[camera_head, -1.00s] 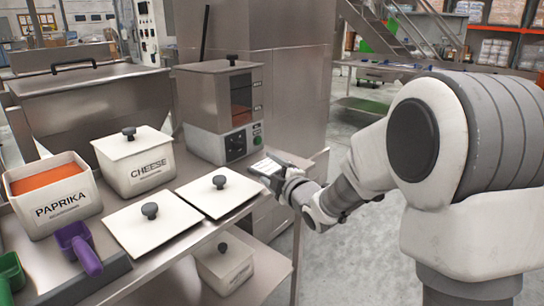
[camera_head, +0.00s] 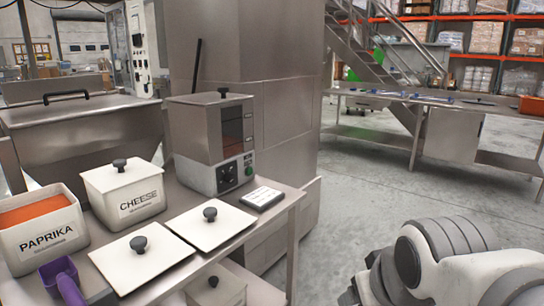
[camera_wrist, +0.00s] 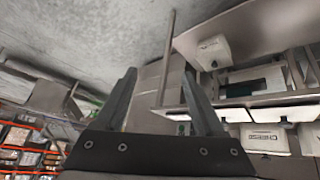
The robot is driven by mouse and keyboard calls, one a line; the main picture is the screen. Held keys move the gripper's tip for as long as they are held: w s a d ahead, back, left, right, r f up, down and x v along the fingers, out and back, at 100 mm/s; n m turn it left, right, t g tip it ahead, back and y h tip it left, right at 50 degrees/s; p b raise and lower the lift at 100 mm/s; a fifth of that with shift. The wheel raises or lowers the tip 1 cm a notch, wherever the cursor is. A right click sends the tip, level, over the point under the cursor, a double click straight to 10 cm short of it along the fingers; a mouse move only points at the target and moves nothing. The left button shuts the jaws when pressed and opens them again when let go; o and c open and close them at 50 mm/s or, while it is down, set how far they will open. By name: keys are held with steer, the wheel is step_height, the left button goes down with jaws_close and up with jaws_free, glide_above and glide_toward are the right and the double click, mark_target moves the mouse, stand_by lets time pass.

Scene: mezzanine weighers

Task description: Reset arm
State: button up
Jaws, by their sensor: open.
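My gripper (camera_wrist: 160,100) shows in the wrist view with its two dark fingers spread apart and nothing between them. It is open and points past the end of the steel bench. In the head view my arm is low at the right edge, and the gripper itself is out of that picture. A small grey device with a white label (camera_head: 262,197) lies on the bench's right corner, and the gripper is away from it.
A purple scoop (camera_head: 62,280) stands front left. The floor (camera_head: 370,190) right of the bench is clear.

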steer(key=s+m+g+p, duration=0.1)
steer(key=s+m, duration=0.1)
steer(key=s, duration=0.3)
step_height(320, 180, up, 28)
steer(key=p, duration=2.7)
steer(key=shift+f+p, duration=0.25)
steer(key=shift+p, duration=0.05)
steer(key=shift+a, duration=0.1)
steer(key=c, duration=0.3)
steer(key=shift+c, duration=0.2)
steer(key=shift+a+n, duration=0.15)
steer(key=shift+n, duration=0.15)
